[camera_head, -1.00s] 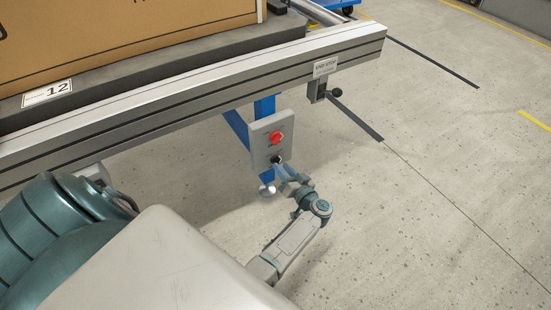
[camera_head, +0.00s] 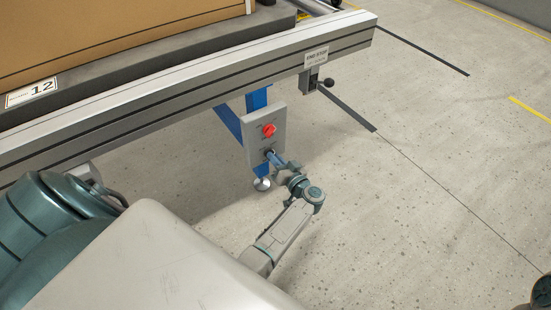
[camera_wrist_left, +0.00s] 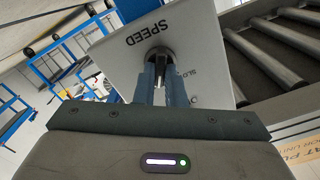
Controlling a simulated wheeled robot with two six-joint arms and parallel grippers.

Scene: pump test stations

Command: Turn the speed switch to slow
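The grey control panel (camera_head: 252,143) hangs below the conveyor's rail. It carries a red knob (camera_head: 269,130) with the black speed switch below it. In the left wrist view the speed switch (camera_wrist_left: 160,56) sits under the printed word SPEED, with part of a "SLO" label to its right. My left gripper (camera_head: 272,157) is at the switch, and its fingers (camera_wrist_left: 160,82) are close together on both sides of the dark handle. The fingers hide much of the switch in the head view. My right gripper is not in view.
The conveyor rail (camera_head: 190,95) runs above the panel, with a cardboard box (camera_head: 110,40) on the conveyor. A small black-knobbed lever (camera_head: 326,83) sits under the end-stop label. A blue leg (camera_head: 228,122) stands behind the panel. The floor to the right is clear.

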